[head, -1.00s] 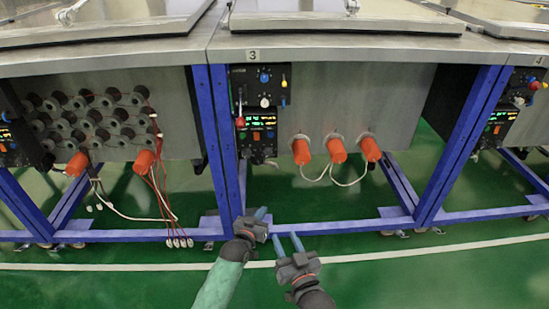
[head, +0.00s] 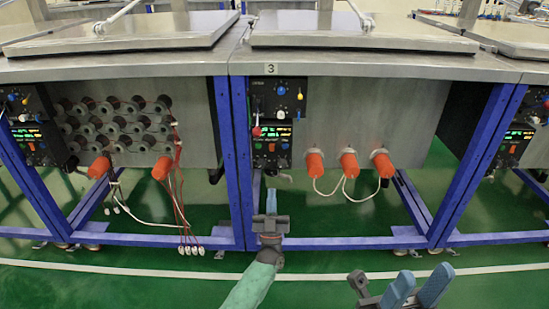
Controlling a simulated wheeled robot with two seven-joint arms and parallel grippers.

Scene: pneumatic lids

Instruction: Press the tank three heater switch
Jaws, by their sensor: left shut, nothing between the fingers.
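The tank three control panel (head: 278,97) hangs under the tank's front edge, below the label 3 (head: 271,69). It carries blue, yellow and white knobs and a red-tipped lever (head: 256,131). Below is a box with a lit display (head: 266,132) and a row of small coloured buttons (head: 271,147). Which one is the heater switch is too small to read. My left gripper (head: 271,193) is shut and empty, pointing forward; in the picture it is below the button box, apart from it. My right gripper (head: 421,281) is at the lower right, open and empty.
Orange heater caps (head: 348,163) with white cables stick out right of the panel. Blue frame legs (head: 239,150) stand to its left. A neighbouring panel (head: 36,145) is at far left. Green floor is clear in front.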

